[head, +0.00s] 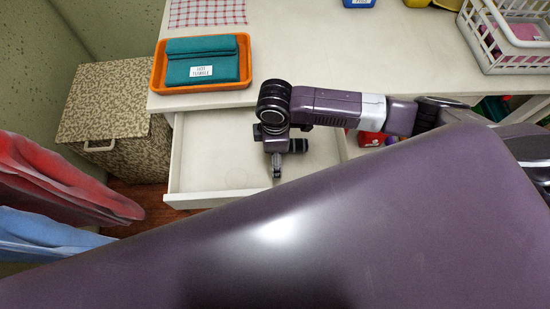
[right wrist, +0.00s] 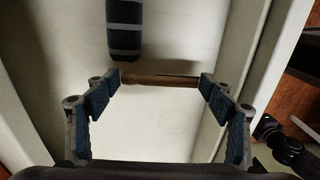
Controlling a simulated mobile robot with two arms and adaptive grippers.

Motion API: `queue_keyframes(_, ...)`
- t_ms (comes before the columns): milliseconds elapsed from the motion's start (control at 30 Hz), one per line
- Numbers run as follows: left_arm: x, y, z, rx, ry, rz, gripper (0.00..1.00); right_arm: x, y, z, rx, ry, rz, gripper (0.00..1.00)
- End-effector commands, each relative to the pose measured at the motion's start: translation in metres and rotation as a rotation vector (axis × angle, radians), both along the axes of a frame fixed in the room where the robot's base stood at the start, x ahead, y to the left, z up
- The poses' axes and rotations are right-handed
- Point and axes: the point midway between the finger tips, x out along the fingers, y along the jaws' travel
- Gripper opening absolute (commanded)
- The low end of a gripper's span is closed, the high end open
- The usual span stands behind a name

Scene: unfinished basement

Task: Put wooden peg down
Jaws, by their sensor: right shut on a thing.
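The wooden peg (right wrist: 160,79) is a thin brown rod, held crosswise between the blue-padded fingertips of my right gripper (right wrist: 160,83). In the head view my right gripper (head: 277,172) points down over the open white drawer (head: 215,150), near its front. The peg cannot be made out in the head view. The pale drawer floor (right wrist: 165,125) shows beneath the peg in the right wrist view; the gap between them is hard to judge. My left gripper is out of view.
A dark cylinder with grey bands (right wrist: 125,30) shows beyond the peg. The white table (head: 330,50) above the drawer bears an orange tray (head: 200,88) with a teal labelled pouch (head: 203,60) and a white basket (head: 500,60). A speckled hamper (head: 105,105) stands left. The drawer's left side looks clear.

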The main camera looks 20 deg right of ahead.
Motion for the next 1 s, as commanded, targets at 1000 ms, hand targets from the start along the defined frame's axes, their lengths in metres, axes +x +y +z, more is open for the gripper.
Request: queue_keyframes(1000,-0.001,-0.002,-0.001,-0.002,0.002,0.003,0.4,-0.001,0.0,-0.038,-0.001,0.001,0.0,0.93)
